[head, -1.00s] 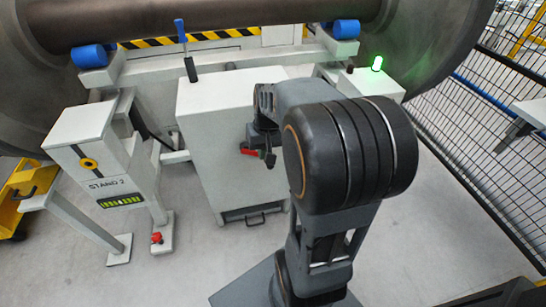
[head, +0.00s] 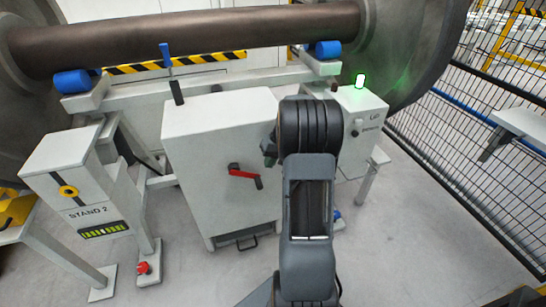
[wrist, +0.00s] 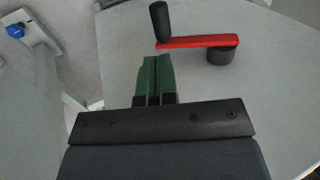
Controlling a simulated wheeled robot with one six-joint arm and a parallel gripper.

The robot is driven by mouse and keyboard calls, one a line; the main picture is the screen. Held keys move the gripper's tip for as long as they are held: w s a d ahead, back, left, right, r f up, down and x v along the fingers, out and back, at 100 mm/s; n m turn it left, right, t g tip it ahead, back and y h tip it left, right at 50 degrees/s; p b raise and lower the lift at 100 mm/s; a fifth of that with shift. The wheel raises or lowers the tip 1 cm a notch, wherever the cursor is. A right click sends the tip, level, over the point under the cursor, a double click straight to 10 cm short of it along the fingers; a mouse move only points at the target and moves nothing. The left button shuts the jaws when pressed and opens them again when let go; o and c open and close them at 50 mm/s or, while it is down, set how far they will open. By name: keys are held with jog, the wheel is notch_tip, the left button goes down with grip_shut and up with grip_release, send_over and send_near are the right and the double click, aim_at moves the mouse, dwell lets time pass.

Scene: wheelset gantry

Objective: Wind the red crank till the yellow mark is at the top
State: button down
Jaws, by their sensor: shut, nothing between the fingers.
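The red crank (head: 243,174) is on the front face of the white cabinet (head: 215,195), its arm lying nearly flat and sloping down to the right. In the wrist view, the red arm (wrist: 198,42) joins a black hub (wrist: 222,56) and a black handle (wrist: 159,21). My gripper (wrist: 156,60) is shut and empty, its green fingers together just below the handle in that picture, apart from it. In the head view, my gripper (head: 268,155) is mostly hidden by my arm, right of the crank. No yellow mark shows on the crank.
A control box with a lit green lamp (head: 360,82) is behind my arm. The wheelset axle (head: 190,35) spans the back. A mesh fence (head: 450,160) is right.

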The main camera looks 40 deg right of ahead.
aim_at(260, 181)
jog(key=b+x, duration=0.2)
jog(key=x, duration=0.5)
jog(key=shift+a+f, duration=0.1)
jog(key=shift+f, duration=0.15)
jog(key=shift+f, duration=0.1)
jog(key=shift+a+f+y+b, duration=0.1)
jog(key=shift+f+y+b, duration=0.35)
jog(key=shift+y+b, duration=0.1)
